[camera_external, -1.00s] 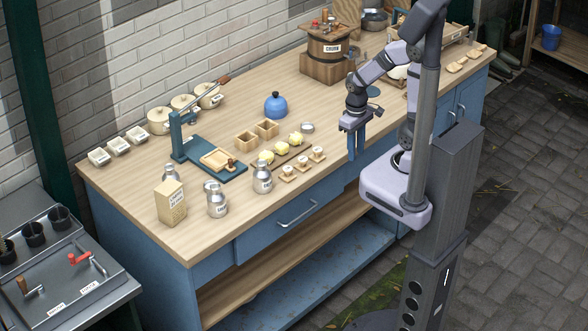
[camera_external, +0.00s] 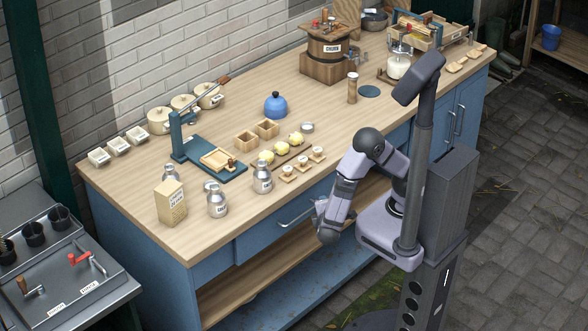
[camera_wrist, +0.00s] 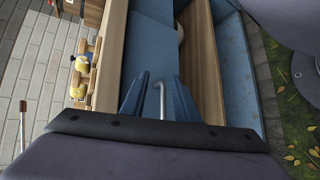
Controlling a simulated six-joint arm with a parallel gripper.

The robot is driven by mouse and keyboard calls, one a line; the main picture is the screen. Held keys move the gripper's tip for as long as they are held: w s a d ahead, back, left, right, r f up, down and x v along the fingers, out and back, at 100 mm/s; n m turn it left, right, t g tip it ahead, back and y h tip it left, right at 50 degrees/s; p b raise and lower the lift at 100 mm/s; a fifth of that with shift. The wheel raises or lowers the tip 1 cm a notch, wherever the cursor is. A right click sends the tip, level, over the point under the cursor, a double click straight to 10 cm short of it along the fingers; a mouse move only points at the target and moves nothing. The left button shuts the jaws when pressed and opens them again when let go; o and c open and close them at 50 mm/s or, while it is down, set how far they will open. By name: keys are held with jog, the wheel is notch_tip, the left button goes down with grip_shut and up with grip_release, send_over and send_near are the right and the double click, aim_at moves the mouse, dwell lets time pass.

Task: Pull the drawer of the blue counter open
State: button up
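The blue counter (camera_external: 215,262) has a wooden top and a drawer (camera_external: 262,236) in its front, which looks flush with the counter. The drawer's metal bar handle (camera_external: 294,216) shows just left of my gripper (camera_external: 316,210). The fingers stand apart. I cannot tell whether either touches the handle. In the outside view my wrist hides most of the fingers and the handle's right end.
Small wooden boards (camera_external: 302,164) and a milk can (camera_external: 262,178) stand near the counter's front edge above the drawer. An open wooden shelf (camera_external: 270,262) lies below the drawer. The paved floor in front of the drawer is clear around my base.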

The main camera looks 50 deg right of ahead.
aim_at(302, 216)
jog(key=s+a+f+n+t+y+b, duration=0.3)
jog(key=a+t, duration=0.2)
jog(key=a, duration=0.4)
jog(key=shift+r+p+x, duration=0.15)
jog(key=shift+p+x, duration=0.05)
jog(key=shift+x, duration=1.75)
jog(key=shift+r+p+x, duration=0.2)
jog(key=shift+x, duration=1.8)
jog(key=shift+d, duration=0.1)
grip_shut()
